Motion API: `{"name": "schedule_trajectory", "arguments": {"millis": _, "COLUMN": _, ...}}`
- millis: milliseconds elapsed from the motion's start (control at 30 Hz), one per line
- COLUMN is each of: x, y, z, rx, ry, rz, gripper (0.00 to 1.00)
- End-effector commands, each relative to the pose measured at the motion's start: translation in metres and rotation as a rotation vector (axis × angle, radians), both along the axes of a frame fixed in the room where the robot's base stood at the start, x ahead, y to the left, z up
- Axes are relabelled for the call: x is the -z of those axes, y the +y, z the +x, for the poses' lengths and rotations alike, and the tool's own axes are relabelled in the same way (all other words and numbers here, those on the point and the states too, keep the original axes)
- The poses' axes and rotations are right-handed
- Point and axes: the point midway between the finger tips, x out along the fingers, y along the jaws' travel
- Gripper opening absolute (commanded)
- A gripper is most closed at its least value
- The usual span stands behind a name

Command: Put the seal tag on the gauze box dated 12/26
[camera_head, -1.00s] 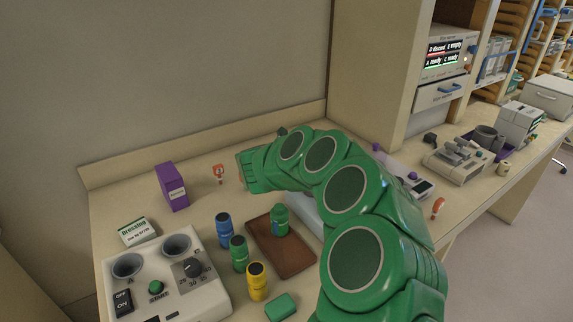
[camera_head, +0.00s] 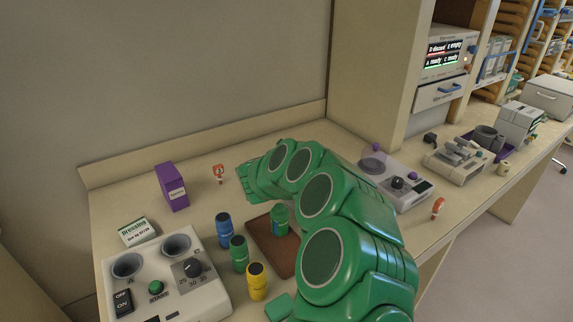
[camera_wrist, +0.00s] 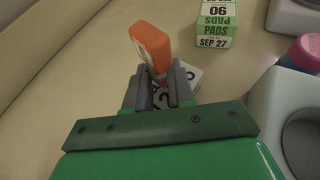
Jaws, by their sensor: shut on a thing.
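In the wrist view, my gripper (camera_wrist: 160,84) is shut on an orange tag (camera_wrist: 150,42), which stands up from between the fingertips. Just beyond and below the fingers is a white box (camera_wrist: 190,79) with large dark digits. The fingers cover much of it, so its full date cannot be read, and I cannot tell whether the tag touches it. In the head view my green arm hides the fingertips and this box. Similar orange-red tags stand at the back of the bench (camera_head: 219,173) and by its right edge (camera_head: 437,208).
A green-and-white pads box (camera_wrist: 216,22) marked SEP 27 stands near my gripper. A purple box (camera_head: 172,188), a white dressing box (camera_head: 138,232), a control unit (camera_head: 195,295), small bottles (camera_head: 239,253) and a brown tray (camera_head: 290,265) occupy the bench. Another device (camera_head: 410,190) stands behind my arm.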

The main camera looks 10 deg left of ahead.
Motion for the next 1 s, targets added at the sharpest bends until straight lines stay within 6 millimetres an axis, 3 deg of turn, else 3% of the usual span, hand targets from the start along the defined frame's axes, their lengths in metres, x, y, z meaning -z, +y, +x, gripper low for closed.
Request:
{"name": "schedule_trajectory", "arguments": {"millis": 133, "x": 0.002, "y": 0.0, "z": 0.0, "rx": 0.0, "ry": 0.0, "rz": 0.0, "gripper": 0.0}}
{"name": "schedule_trajectory", "arguments": {"millis": 167, "x": 0.003, "y": 0.0, "z": 0.0, "rx": 0.0, "ry": 0.0, "rz": 0.0, "gripper": 0.25}}
{"name": "schedule_trajectory", "arguments": {"millis": 333, "x": 0.002, "y": 0.0, "z": 0.0, "rx": 0.0, "ry": 0.0, "rz": 0.0, "gripper": 0.49}}
{"name": "schedule_trajectory", "arguments": {"millis": 700, "x": -0.001, "y": 0.0, "z": -0.001, "rx": -0.001, "ry": 0.0, "rz": 0.0, "gripper": 0.49}}
{"name": "schedule_trajectory", "arguments": {"millis": 1000, "x": -0.011, "y": 0.007, "z": -0.025, "rx": -0.004, "ry": 0.002, "rz": 0.004, "gripper": 0.49}}
